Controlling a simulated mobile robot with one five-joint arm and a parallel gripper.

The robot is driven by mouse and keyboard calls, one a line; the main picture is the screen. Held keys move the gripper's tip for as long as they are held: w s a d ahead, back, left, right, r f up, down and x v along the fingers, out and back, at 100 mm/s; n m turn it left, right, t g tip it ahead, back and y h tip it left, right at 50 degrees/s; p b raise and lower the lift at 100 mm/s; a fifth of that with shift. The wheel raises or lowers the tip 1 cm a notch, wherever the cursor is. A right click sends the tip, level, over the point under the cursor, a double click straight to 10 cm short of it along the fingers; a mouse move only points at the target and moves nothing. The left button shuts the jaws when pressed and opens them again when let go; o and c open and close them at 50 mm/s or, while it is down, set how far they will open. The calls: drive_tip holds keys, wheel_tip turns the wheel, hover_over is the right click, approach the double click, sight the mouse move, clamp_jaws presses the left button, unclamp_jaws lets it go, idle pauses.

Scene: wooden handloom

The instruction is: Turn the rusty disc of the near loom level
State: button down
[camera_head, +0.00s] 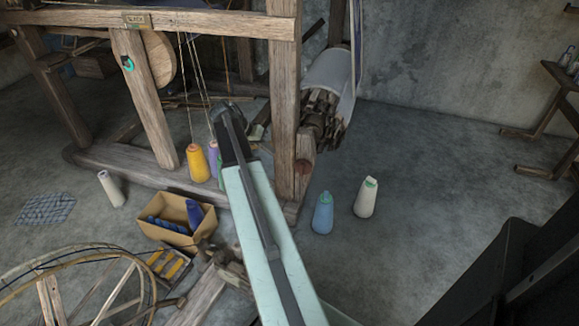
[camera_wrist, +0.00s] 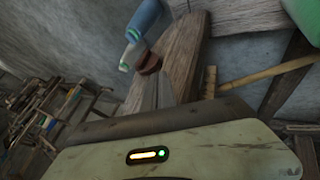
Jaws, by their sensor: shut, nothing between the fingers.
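The near loom (camera_head: 285,110) is a heavy wooden frame. A rusty reddish-brown disc (camera_head: 303,167) sits low on its right post, beside the floor. In the wrist view the rusty disc (camera_wrist: 148,65) shows as a small round piece against a wooden beam (camera_wrist: 178,55), just ahead of my fingertips. Its tilt is too small to read. My gripper (camera_wrist: 165,80) is shut and empty, pointing toward the disc; I cannot tell whether it touches. In the head view my gripper (camera_head: 228,108) is at the far end of my pale green arm, left of the post.
Yellow (camera_head: 197,162) and purple cones stand by the loom's base. A cardboard box (camera_head: 172,236) and spinning wheel (camera_head: 80,285) lie left.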

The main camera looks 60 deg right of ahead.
drive_tip(key=b, duration=0.8)
approach(301, 170)
drive_tip(key=w+d+f, duration=0.2)
drive_tip(key=w+f, duration=0.1)
drive_tip(key=f, duration=0.2)
drive_tip(key=shift+s+d+r, duration=0.15)
drive_tip(key=shift+s+d, duration=0.05)
drive_tip(key=shift+s, duration=0.45)
drive_tip(key=shift+s+d+r, duration=0.1)
drive_tip(key=shift+s+d, duration=0.15)
drive_tip(key=shift+s, duration=0.4)
drive_tip(key=shift+s+d+r, duration=0.15)
drive_tip(key=shift+s+d, duration=0.05)
drive_tip(key=shift+s, duration=0.45)
drive_tip(key=shift+a, duration=0.2)
drive_tip(key=shift+w+r+p, duration=0.1)
drive_tip(key=shift+p, duration=0.3)
